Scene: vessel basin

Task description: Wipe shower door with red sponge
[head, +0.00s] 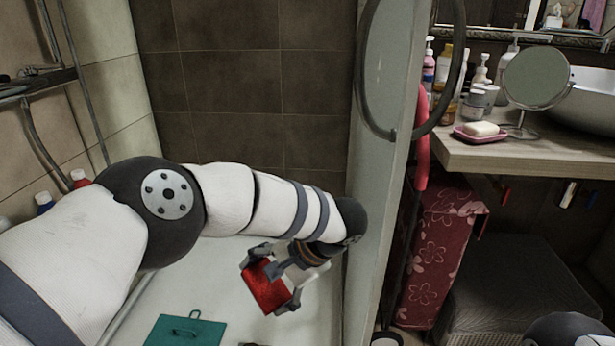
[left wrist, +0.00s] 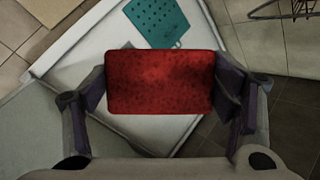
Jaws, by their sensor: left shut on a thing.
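The red sponge (head: 266,288) is held in my left gripper (head: 271,281), inside the shower above the white tray. In the left wrist view the sponge (left wrist: 160,82) sits between the two fingers of my left gripper (left wrist: 160,95), which is shut on it. The shower door (head: 375,180) is a pale panel seen nearly edge-on, just right of my left wrist, with a round ring handle (head: 378,125). The sponge is apart from the door, left of it and lower. A dark rounded part at the lower right edge seems to be mine, but my right gripper does not show.
Right of the door stand a red flowered box (head: 435,250) and a wooden counter (head: 540,153) with bottles, soap and a round mirror (head: 537,78). Dark tiles close off the back.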

